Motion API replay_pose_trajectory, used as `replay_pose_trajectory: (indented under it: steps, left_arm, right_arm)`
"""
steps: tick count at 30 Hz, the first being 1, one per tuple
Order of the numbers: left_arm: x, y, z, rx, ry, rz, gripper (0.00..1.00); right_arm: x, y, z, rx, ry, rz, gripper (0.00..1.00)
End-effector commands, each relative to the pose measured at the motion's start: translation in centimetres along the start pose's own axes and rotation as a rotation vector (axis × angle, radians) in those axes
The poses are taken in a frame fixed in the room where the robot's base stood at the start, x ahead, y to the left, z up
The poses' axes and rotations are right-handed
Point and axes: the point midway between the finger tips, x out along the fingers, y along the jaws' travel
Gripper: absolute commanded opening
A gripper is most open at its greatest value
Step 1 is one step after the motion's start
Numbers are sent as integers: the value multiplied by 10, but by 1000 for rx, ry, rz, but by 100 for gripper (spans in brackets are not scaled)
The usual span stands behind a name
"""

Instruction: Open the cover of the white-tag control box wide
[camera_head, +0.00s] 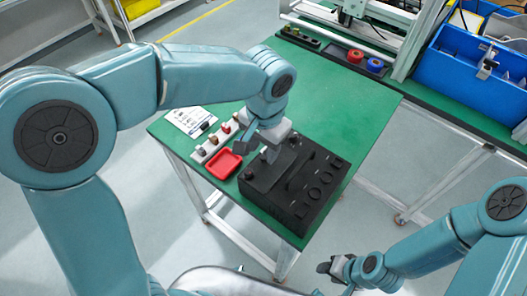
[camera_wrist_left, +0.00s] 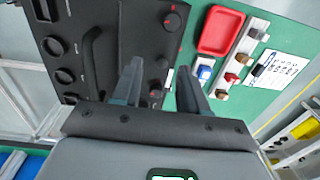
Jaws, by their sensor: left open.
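A black control box (camera_head: 295,183) with a raised handle and several round knobs and ports stands on the green table; it also shows in the left wrist view (camera_wrist_left: 115,30). I cannot make out an open cover or a clear white tag on it. My left gripper (camera_head: 270,152) is over the box's far left part, and hides some of its top. In the left wrist view its two fingers (camera_wrist_left: 160,70) are apart with nothing seen held; contact with the box cannot be told. My right gripper (camera_head: 332,267) is low, off the table's front right, its jaws unclear.
A red tray (camera_head: 224,164) lies left of the box, beside a white strip (camera_head: 203,153) with several small coloured pieces. A printed sheet (camera_head: 189,121) lies behind them. The green table (camera_head: 335,110) is clear behind the box. A blue bin (camera_head: 465,75) stands at the back right.

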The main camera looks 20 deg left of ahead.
Motion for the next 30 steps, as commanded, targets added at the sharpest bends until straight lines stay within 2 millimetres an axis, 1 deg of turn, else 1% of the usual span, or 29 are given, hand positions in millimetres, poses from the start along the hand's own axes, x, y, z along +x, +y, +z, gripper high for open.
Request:
replay_pose_trajectory:
  steps: [1,3,6,9,16,17,18,20,30]
  left_arm:
    - [9,0,0,-1,-4,0,43]
    - [18,-1,-1,-2,-3,0,43]
    - [26,-1,-2,-1,-1,0,43]
    - [29,-1,-3,-1,-1,0,43]
    - [29,-1,-3,-1,0,0,43]
    - [29,-1,-3,-1,0,0,33]
    - [29,-1,-3,-1,0,0,20]
    - [29,-1,-3,-1,0,0,0]
    - [29,-1,-3,-1,0,-2,0]
  right_arm:
    - [0,0,0,0,0,0,45]
    - [0,0,0,0,0,0,45]
    - [1,0,0,0,0,0,45]
    - [1,0,0,0,0,0,45]
    - [1,0,0,0,0,0,45]
    - [1,0,0,0,0,0,45]
    - [1,0,0,0,0,0,45]
    - [1,0,0,0,0,0,45]
    - [1,0,0,0,0,0,45]
